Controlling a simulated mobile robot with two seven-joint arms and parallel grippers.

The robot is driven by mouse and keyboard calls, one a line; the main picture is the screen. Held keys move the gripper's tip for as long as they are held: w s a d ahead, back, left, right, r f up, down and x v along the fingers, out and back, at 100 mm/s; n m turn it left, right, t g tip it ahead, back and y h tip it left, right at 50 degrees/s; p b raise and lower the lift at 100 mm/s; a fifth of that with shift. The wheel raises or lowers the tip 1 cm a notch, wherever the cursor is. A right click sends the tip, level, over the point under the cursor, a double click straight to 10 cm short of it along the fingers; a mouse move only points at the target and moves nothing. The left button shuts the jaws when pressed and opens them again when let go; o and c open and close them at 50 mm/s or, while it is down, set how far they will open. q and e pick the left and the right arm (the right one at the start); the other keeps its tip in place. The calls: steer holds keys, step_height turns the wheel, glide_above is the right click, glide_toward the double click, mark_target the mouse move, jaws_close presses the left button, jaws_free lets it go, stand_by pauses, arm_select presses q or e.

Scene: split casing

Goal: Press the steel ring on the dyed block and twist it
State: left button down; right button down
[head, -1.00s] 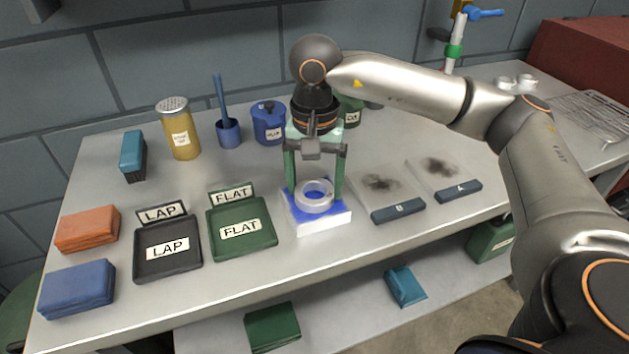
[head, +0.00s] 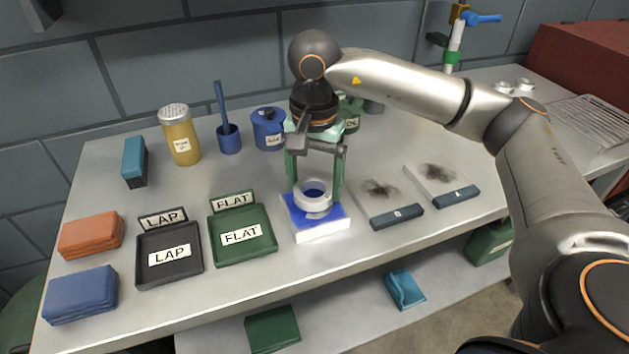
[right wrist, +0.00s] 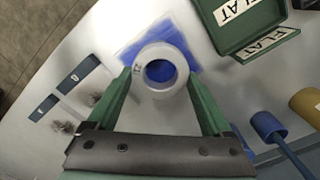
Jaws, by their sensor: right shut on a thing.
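The steel ring (head: 313,203) is a pale grey ring between the fingers of my right gripper (head: 315,194), which is shut on it. The dyed block (head: 318,232) is white with blue dye on top and lies directly below the ring. The ring looks slightly above the block, but the gap is hard to judge. In the right wrist view, the ring (right wrist: 162,53) sits between the green fingertips (right wrist: 160,76), with blue showing through its hole. The dyed block's blue top (right wrist: 135,48) shows beside it. My left gripper is not in view.
Left of the block are the green FLAT tray (head: 263,251) and the black LAP tray (head: 170,278). Right of it are two smudged plates marked B (head: 397,218) and A (head: 455,196). A blue pot (head: 268,128) and yellow shaker (head: 180,140) stand behind. The front edge is close.

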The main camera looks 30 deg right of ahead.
step_height(320, 180, up, 5)
steer(key=p, duration=0.3)
steer(key=shift+r, duration=0.1)
stand_by(0.7)
steer(key=s+a+f+n+p, duration=0.1)
steer(key=s+a+n+p, duration=0.3)
steer(key=n, duration=0.7)
steer(key=a+p, duration=0.2)
steer(key=p, duration=0.1)
steer(key=shift+s+a+f, duration=0.2)
steer(key=shift+f, duration=0.05)
